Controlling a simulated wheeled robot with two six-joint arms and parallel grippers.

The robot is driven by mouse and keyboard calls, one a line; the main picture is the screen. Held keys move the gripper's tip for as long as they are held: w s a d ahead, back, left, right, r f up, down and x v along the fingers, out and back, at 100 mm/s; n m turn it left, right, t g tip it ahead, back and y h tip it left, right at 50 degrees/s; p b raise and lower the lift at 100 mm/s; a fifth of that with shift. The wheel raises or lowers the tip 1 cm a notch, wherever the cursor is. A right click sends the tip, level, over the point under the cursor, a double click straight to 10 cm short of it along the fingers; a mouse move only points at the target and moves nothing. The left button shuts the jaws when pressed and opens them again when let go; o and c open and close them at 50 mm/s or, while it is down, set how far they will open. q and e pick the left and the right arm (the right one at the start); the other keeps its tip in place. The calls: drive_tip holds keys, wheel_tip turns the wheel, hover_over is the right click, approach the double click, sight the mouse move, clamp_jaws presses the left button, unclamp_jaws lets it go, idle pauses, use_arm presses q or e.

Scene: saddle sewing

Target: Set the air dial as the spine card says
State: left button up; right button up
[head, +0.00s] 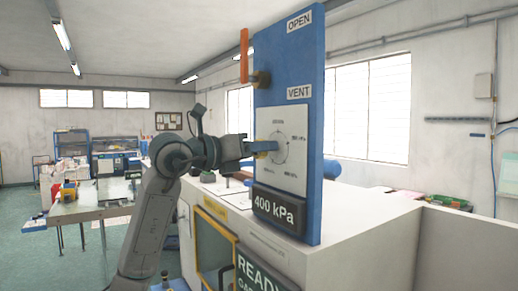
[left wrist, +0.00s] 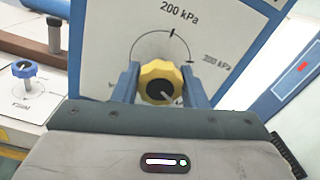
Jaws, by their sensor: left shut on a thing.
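The air dial is a yellow knob (left wrist: 160,82) with a dark centre, on a white scale plate (head: 281,140) on an upright blue panel (head: 309,130). In the left wrist view "200 kPa" stands above it and "300 kPa" to the right. A small light mark shows on the hub; which label it points at is hard to tell. My left gripper (head: 266,147) reaches the plate from the left; its blue fingers (left wrist: 161,85) are shut on the knob's two sides. A dark plate below reads "400 kPa" (head: 279,208). No spine card can be made out. My right gripper is out of view.
An orange lever (head: 244,56) stands upright beside the "OPEN" label, with "VENT" below. A blue knob marked "FOAM" (left wrist: 24,69) stands left in the wrist view. A work table (head: 90,208) is farther back.

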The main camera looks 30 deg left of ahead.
use_arm(q)
drive_tip(key=shift+f+m, duration=0.15)
drive_tip(key=shift+m, duration=1.85)
drive_tip(key=o, duration=1)
drive_tip(key=b+v, duration=0.6)
drive_tip(key=v, duration=0.4)
drive_tip(key=shift+s+a, duration=0.2)
drive_tip(key=shift+s, duration=0.15)
